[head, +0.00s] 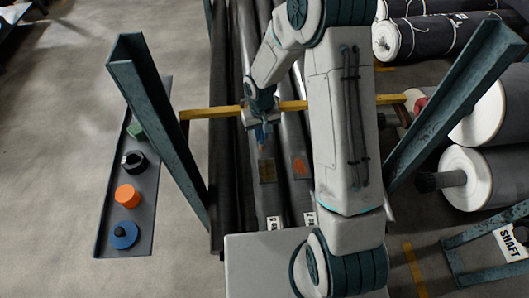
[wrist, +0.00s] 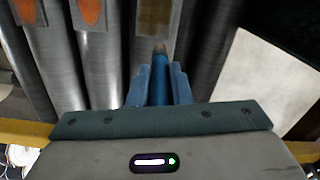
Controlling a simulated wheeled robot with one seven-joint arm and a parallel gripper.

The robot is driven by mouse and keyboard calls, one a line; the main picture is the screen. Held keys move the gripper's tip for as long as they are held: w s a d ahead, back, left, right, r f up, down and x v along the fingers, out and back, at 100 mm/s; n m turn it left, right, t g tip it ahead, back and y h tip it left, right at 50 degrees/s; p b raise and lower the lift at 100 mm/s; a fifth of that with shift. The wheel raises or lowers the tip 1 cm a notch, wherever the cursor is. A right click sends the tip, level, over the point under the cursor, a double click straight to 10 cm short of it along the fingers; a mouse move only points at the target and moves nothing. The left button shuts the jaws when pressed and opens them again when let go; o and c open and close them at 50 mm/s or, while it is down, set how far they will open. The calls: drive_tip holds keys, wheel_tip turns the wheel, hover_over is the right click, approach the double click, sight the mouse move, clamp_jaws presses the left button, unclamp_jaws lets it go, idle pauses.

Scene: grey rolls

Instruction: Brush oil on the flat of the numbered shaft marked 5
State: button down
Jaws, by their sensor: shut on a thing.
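My gripper (head: 262,131) is shut on a blue brush (wrist: 160,88), held between its blue fingers. The brush tip points at a shaft with a dark brown flat (wrist: 155,14); whether it touches the shaft I cannot tell. That flat also shows in the head view (head: 267,170), just below my gripper. The shaft beside it has an orange flat (head: 300,167). In the wrist view, orange flats (wrist: 90,10) show on two shafts to the left. White number tags (head: 273,223) sit at the shafts' near ends, too small to read. My arm hides part of the shafts.
A dark tray (head: 117,210) at left holds an orange piece (head: 127,196), a blue one (head: 123,235) and others.

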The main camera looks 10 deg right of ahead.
drive_tip(key=shift+f+b, duration=0.25)
drive_tip(key=shift+b, duration=0.5)
drive_tip(key=b, duration=0.2)
drive_tip(key=shift+b, duration=0.4)
